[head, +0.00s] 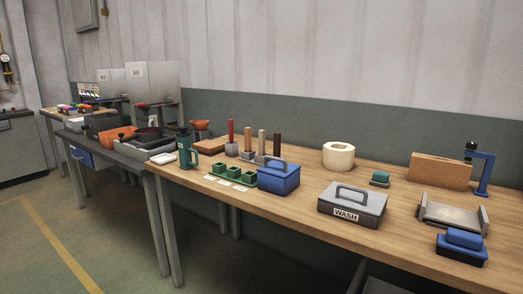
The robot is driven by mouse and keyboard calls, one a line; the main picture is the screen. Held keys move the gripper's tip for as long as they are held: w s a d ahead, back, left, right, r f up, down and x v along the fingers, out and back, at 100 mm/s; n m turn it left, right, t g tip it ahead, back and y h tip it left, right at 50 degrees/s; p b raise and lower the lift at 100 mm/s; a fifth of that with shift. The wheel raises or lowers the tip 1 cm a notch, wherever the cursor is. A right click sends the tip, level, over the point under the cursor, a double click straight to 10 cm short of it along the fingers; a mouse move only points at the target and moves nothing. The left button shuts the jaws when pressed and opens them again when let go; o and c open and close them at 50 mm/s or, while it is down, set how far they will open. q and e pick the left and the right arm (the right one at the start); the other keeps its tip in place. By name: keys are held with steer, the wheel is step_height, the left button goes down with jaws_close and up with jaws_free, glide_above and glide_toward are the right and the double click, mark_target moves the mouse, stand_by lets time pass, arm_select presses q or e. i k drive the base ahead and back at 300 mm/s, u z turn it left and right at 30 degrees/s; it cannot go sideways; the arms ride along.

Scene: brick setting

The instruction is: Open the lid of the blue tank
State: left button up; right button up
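A blue tank (279,182) with a blue lid stands on the wooden workbench, near its front edge and left of the grey box marked WASH. The lid has an arched blue handle (271,162) on top and appears shut on the tank. The inside of the tank is hidden. Neither of my grippers shows in the head view.
The grey WASH box (350,207) stands to the right on the wooden workbench (300,219). Small green blocks (233,175) and upright handled tools (262,145) stand left of and behind the tank. A cream roll (338,156) stands farther back. Floor (120,230) is open at the front left.

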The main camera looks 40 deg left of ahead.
mark_target(279, 167)
steer(key=k, duration=1.3)
steer(key=u, duration=1)
steer(key=i, duration=0.8)
steer(key=u, duration=1.05)
steer(key=i, duration=1.35)
steer(key=z, duration=0.3)
